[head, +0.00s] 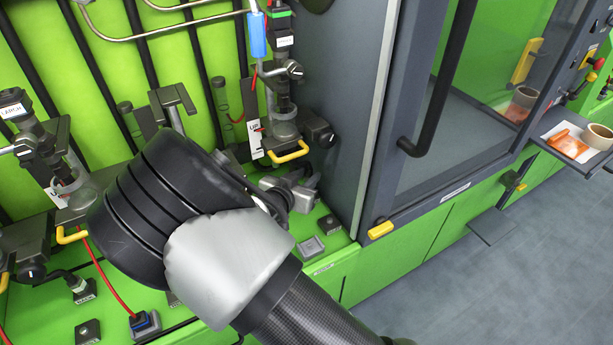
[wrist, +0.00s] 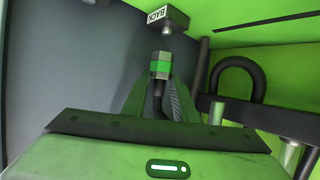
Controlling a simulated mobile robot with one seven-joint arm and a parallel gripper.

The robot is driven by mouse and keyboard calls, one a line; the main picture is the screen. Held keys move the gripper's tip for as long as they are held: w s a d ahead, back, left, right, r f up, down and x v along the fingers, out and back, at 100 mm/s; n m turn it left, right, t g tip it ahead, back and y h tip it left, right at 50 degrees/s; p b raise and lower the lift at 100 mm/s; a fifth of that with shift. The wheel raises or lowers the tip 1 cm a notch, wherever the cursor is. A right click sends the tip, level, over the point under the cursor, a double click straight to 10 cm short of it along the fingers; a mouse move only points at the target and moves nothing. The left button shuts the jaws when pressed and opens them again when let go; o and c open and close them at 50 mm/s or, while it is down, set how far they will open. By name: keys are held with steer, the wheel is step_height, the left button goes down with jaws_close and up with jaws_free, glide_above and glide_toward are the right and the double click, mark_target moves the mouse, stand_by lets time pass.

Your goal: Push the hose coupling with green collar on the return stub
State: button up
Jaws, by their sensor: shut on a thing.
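The hose coupling with the green collar (wrist: 161,66) stands upright between the fingers of my gripper (wrist: 161,88) in the wrist view. Its metal ends show above and below the collar, and a dark hose (wrist: 158,92) runs down from it. My gripper is shut on this coupling. The return stub (wrist: 167,31) is a short metal pin under a block labelled BACK (wrist: 167,16). It points down just above the coupling's open end, slightly to its right, with a visible gap between them.
A dark curved handle or pipe (wrist: 238,78) and dark bars stand right of the gripper. In the head view, a blue coupling (head: 257,35), yellow-handled glass units (head: 285,130) and a grey cabinet with a door handle (head: 428,100) surround my arm. A red cable (head: 110,275) crosses the bench.

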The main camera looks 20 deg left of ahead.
steer(key=shift+f+b, duration=0.55)
steer(key=shift+f, duration=0.5)
steer(key=shift+f+b, duration=0.45)
steer(key=shift+f, duration=0.35)
steer(key=o, duration=1.1)
steer(key=shift+o, duration=0.2)
steer(key=p+v, duration=0.2)
steer(key=v, duration=1.5)
steer(key=shift+s, duration=0.2)
